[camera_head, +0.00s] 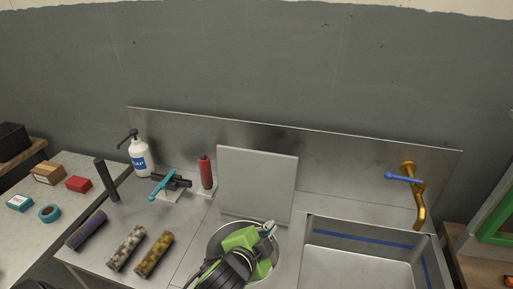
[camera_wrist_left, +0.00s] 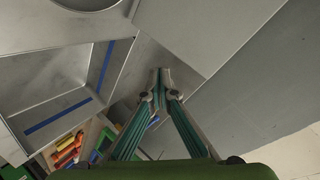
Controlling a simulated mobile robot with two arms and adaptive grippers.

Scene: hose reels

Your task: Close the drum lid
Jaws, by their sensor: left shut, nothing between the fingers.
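The drum lid is a flat grey square panel (camera_head: 257,182) that stands upright, open, at the back edge of the round drum opening (camera_head: 216,242) in the metal counter. My left gripper (camera_head: 268,229), green and black, is over the opening in front of the lid's lower right part. It hides much of the opening. In the left wrist view the gripper's teal fingers (camera_wrist_left: 161,73) meet at their tips with nothing between them. A large grey panel, which looks like the lid (camera_wrist_left: 215,30), lies just beyond the tips there. I cannot tell whether they touch it. My right gripper is not in view.
A sink (camera_head: 365,262) with a brass tap (camera_head: 416,195) is right of the drum. Left are a soap bottle (camera_head: 140,157), a red cylinder (camera_head: 206,172), a blue-handled clamp (camera_head: 168,185) and several rolls (camera_head: 126,248). A metal backsplash (camera_head: 330,165) runs behind the lid.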

